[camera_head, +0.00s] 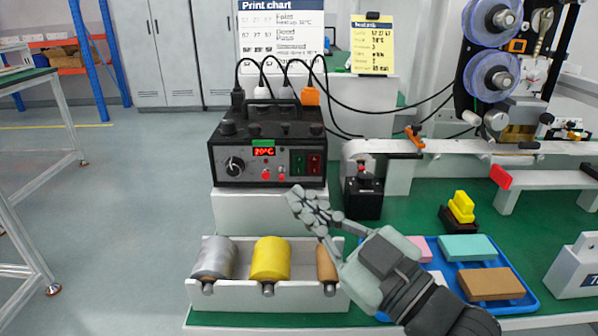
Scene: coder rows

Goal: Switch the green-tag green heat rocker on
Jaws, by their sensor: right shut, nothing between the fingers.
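A black control box (225,150) stands on a white block left of centre. A small green tag (263,143) sits on its top front edge, above a red-lit display (264,152). The green rocker (298,163) is at the right of its front panel, beside a red rocker (314,163). The green rocker looks dark; I cannot tell which way it is tipped. My right gripper (302,203) is shut and empty, reaching up-left from the lower right. Its fingertips appear just below the rockers, apart from them in the picture. My left gripper is not in view.
A white holder (230,296) with silver, yellow and brown rolls stands in front of the box. A blue tray (532,300) of coloured blocks lies right of my gripper. A black device with a red knob (364,190) stands right of the box. Black cables rise behind it.

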